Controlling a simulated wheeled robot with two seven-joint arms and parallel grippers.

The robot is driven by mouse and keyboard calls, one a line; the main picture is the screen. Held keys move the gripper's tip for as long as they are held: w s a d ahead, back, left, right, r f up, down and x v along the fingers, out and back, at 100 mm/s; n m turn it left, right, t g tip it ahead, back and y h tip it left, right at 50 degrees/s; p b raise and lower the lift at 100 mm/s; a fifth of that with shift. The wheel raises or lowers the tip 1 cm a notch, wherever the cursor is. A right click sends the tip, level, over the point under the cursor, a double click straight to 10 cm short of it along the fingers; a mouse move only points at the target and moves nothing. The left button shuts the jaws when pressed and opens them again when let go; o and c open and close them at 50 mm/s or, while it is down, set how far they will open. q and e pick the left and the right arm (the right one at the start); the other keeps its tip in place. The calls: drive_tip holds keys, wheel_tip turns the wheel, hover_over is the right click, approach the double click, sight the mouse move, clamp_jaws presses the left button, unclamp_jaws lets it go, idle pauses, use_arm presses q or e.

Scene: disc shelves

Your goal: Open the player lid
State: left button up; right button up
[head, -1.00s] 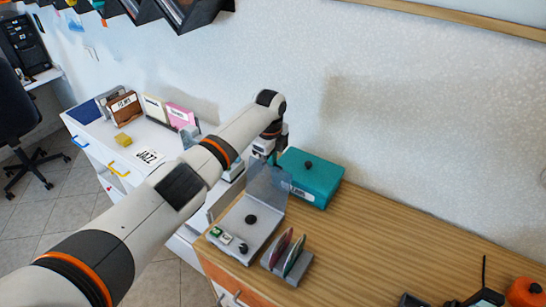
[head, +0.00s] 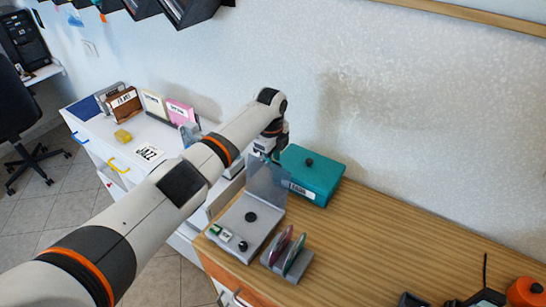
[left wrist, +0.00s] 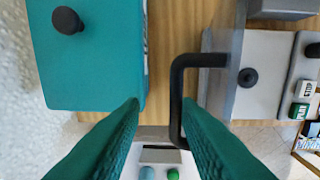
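The player (head: 262,232) is a light grey box near the left end of the wooden counter, with a black knob and small buttons on top. Its see-through grey lid (head: 266,180) stands raised at the player's back edge. My left gripper (head: 270,157) is just behind and above the lid. In the left wrist view, its teal fingers (left wrist: 160,105) are apart. A black bar handle (left wrist: 178,95) lies at the right finger's inner side; I cannot tell whether they touch. The player also shows at the right of that view (left wrist: 268,72). My right gripper is not in view.
A teal box (head: 318,175) with a black knob stands close behind the player. A grey rack (head: 290,262) with discs stands in front of it. A white cabinet (head: 120,150) with disc sleeves is on the left. The counter's middle (head: 400,245) is clear.

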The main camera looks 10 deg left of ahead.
use_arm(q)
wheel_tip(320, 180, up, 12)
drive_tip(key=b, duration=0.2)
drive_tip(key=shift+s, duration=0.3)
drive_tip(key=shift+a, duration=0.1)
drive_tip(key=shift+c, duration=0.3)
